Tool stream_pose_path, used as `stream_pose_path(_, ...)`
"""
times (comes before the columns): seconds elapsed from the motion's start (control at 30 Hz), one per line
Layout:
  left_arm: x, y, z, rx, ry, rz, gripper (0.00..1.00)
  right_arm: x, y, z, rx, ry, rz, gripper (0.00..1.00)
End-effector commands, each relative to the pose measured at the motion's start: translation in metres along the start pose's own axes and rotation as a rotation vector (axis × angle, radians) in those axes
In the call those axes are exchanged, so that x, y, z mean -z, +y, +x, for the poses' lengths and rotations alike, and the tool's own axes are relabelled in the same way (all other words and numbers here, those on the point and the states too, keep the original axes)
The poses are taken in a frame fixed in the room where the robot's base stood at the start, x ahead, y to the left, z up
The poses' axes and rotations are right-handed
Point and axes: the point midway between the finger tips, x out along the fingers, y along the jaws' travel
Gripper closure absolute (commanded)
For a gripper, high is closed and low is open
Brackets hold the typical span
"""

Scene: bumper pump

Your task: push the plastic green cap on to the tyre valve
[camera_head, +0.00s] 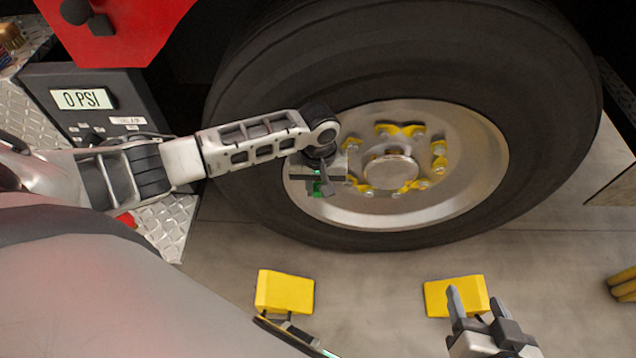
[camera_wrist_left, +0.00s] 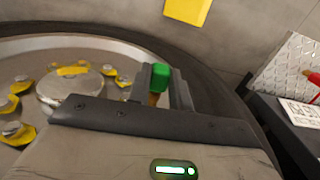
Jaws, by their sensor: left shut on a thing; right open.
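The green cap (camera_wrist_left: 161,76) is between the fingers of my left gripper (camera_wrist_left: 162,88) in the left wrist view. A small brownish piece, perhaps the valve stem, shows just below the cap; I cannot tell whether the cap is seated on it. In the head view my left gripper (camera_head: 322,184) is at the left side of the wheel rim, with a bit of green cap (camera_head: 318,188) showing. It is shut on the cap. The tyre valve is mostly hidden by the gripper. My right gripper (camera_head: 478,308) is open and empty at the lower right.
The large black tyre (camera_head: 270,80) has a silver rim (camera_head: 460,190) with yellow nut markers. A pump box reading 0 PSI (camera_head: 85,98) stands at left. Two yellow chocks (camera_head: 285,291) (camera_head: 440,297) lie on the grey floor, the second close to my right gripper.

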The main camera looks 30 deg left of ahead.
Motion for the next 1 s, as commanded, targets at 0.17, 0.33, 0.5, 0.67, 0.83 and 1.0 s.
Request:
stream_pose_path(0.17, -0.0001, 0.0001, 0.0005, 0.0, 0.0, 0.0, 1.0, -0.0003, 0.0, 0.0001, 0.0, 0.0, 0.0, 0.41)
stream_pose_path(0.33, 0.0004, 0.0002, 0.0004, -0.001, 0.0, 0.0, 1.0, -0.0003, 0.0, 0.0001, 0.0, 0.0, 0.0, 0.41)
stream_pose_path(0.5, 0.0023, 0.0003, 0.0003, -0.001, 0.0, 0.0, 1.0, -0.0004, 0.0, 0.0002, 0.0, 0.0, 0.0, 0.41)
stream_pose_path(0.67, 0.0042, 0.0003, 0.0003, -0.001, 0.0, -0.001, 1.0, -0.0006, 0.0, 0.0002, 0.0, 0.0, 0.0, 0.41)
stream_pose_path(0.83, 0.0063, 0.0002, 0.0004, 0.0, 0.0, -0.001, 1.0, -0.0007, 0.0, 0.0002, 0.0, 0.0, 0.0, 0.41)
stream_pose_path(1.0, 0.0076, 0.0002, 0.0004, -0.001, 0.0, -0.001, 0.66, -0.0008, 0.0, 0.0002, 0.0, -0.001, 0.0, 0.41)
